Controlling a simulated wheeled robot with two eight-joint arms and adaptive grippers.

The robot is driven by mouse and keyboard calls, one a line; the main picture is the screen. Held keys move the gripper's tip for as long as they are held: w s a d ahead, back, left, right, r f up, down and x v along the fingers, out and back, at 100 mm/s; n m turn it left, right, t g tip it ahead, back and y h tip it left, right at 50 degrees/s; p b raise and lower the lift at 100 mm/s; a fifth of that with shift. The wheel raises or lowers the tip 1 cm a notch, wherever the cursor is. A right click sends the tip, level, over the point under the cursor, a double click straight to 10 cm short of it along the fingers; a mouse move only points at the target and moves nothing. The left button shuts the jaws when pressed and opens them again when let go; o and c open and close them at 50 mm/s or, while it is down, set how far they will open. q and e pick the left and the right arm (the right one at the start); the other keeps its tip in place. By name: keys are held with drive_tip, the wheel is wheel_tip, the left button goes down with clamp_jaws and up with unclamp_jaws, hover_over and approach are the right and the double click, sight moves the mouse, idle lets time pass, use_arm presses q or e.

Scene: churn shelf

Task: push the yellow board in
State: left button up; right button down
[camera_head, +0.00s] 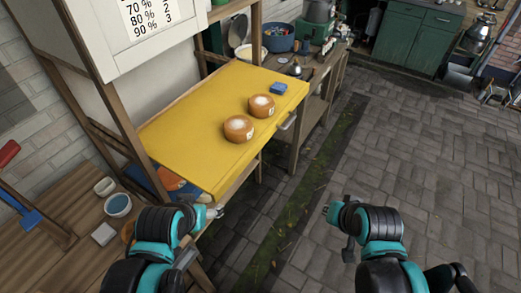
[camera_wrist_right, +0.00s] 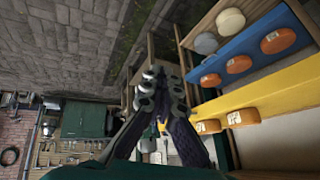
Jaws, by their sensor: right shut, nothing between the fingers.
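The yellow board (camera_head: 190,125) sticks out of a wooden shelf frame in the head view, its front edge overhanging toward the paved floor.
A blue board (camera_wrist_right: 245,45) with more round pieces is on another shelf level. A wooden bench (camera_head: 75,255) with a bowl (camera_head: 118,205) stands at lower left. A cluttered table (camera_head: 318,70) stands beyond the board. The paved floor (camera_head: 430,160) at right is clear.

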drive_tip(key=w+a+r+m+g+y+p, duration=0.1)
drive_tip(key=w+a+r+m+y+p, duration=0.2)
drive_tip(key=w+a+m, duration=0.5)
drive_tip(key=m+g+y+b, duration=0.15)
drive_tip(key=m+y, duration=0.25)
drive_tip(key=m, duration=0.9)
approach(244, 167)
wheel_tip(244, 167, down, 4)
drive_tip(key=a, duration=0.1)
drive_tip(key=w, duration=0.1)
drive_tip(key=a, duration=0.1)
drive_tip(key=shift+w+a+f+b, duration=0.25)
drive_tip(key=shift+w+a+b, duration=0.05)
drive_tip(key=shift+w+a, duration=0.25)
drive_tip(key=shift+a, duration=0.15)
drive_tip(key=shift+r, duration=0.1)
